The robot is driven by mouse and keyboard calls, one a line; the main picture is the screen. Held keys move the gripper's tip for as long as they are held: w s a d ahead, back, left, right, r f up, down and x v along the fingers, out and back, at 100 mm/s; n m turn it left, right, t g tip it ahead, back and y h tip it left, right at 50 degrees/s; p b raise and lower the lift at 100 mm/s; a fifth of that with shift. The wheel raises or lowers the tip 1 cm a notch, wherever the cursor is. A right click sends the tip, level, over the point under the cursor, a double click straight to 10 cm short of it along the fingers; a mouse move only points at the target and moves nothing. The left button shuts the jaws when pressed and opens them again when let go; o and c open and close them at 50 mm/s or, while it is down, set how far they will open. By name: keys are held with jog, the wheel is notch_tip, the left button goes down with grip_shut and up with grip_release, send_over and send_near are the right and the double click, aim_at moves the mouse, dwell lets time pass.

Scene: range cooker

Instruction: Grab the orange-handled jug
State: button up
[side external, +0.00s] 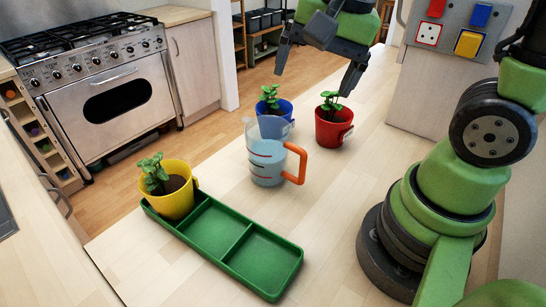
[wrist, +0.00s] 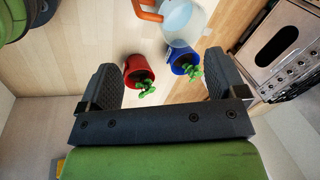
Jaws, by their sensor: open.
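The orange-handled jug (side external: 267,160) is a clear measuring jug with red marks and what looks like bluish liquid in it. It stands upright on the wooden worktop, its orange handle (side external: 297,163) facing right. In the wrist view the jug (wrist: 182,22) is at the top, beyond the fingers, its handle (wrist: 148,10) pointing left. My gripper (side external: 317,82) is open and empty, above the worktop and apart from the jug. In the wrist view its two fingers (wrist: 163,85) are spread wide.
A blue pot (side external: 275,126) with a plant stands just behind the jug, and a red pot (side external: 332,127) stands behind right. A yellow pot (side external: 172,198) sits in the left compartment of a green tray (side external: 248,262). A switch panel (side external: 455,28) is at the back right.

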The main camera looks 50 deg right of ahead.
aim_at(294, 146)
jog(key=w+f+m+g, duration=0.1)
jog(key=f+m, duration=0.1)
jog(key=w+f+m+g, duration=0.1)
jog(key=f, duration=0.2)
jog(key=w+d+f+m+g, duration=0.1)
jog(key=f+m, duration=0.1)
jog(key=f, duration=0.1)
jog(key=shift+d+m+h, duration=0.1)
jog(key=shift+m+h, duration=0.2)
notch_tip(294, 146, down, 10)
jog(key=shift+w+r, duration=0.1)
jog(key=c, duration=1.4)
jog(key=shift+r, duration=0.15)
